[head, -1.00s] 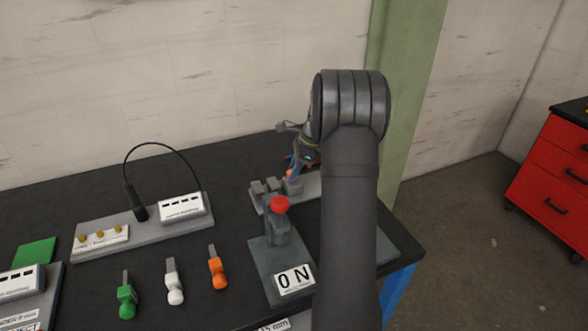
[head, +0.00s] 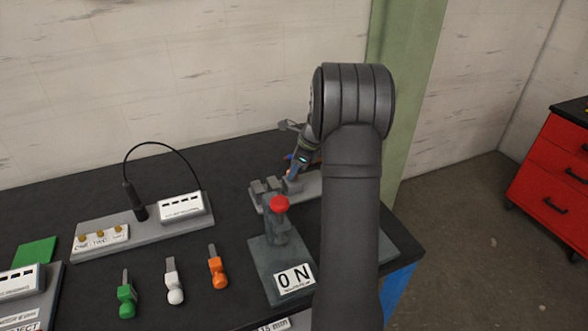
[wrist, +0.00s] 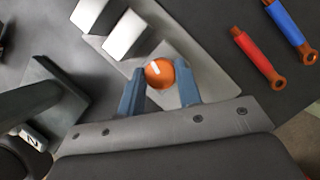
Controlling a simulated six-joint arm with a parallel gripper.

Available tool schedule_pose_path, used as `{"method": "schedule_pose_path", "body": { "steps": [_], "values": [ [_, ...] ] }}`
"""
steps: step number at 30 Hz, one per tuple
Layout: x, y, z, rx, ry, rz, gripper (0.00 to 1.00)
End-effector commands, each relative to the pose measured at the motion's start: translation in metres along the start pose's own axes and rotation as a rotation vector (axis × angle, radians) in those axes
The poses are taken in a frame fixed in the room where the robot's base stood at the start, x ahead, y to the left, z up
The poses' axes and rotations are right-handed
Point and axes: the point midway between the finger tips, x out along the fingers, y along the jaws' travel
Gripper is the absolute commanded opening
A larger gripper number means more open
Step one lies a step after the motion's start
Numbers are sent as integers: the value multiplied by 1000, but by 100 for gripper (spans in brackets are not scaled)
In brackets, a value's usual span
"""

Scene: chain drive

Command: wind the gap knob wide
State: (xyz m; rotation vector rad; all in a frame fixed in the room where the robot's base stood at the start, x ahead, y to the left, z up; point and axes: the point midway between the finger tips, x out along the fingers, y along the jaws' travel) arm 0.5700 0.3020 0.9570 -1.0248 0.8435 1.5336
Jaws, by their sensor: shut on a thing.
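The gap knob (wrist: 155,78) is a round orange knob with a white mark on its top, seen in the wrist view. It sits on a grey fixture plate (wrist: 213,80) beside two pale blocks. My gripper (wrist: 160,88) has its two blue fingers on either side of the knob and is shut on it. In the head view my gripper (head: 293,170) is at the grey fixture at the back right of the bench, and the knob is mostly hidden by the fingers and arm.
A stand with a red ball top (head: 279,203) and a force readout (head: 295,279) is close in front of the fixture. A red-handled tool (wrist: 253,54) and a blue-handled tool (wrist: 286,23) lie beside the plate. Green, white and orange-handled tools lie at the front.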

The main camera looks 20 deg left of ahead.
Motion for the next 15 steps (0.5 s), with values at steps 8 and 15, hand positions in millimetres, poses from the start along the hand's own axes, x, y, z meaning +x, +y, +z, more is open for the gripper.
{"method": "schedule_pose_path", "body": {
  "steps": [8,15],
  "values": [
    [0,0,0,-1,0,0,53],
    [-4,0,0,-1,0,-1,53]
  ]
}}
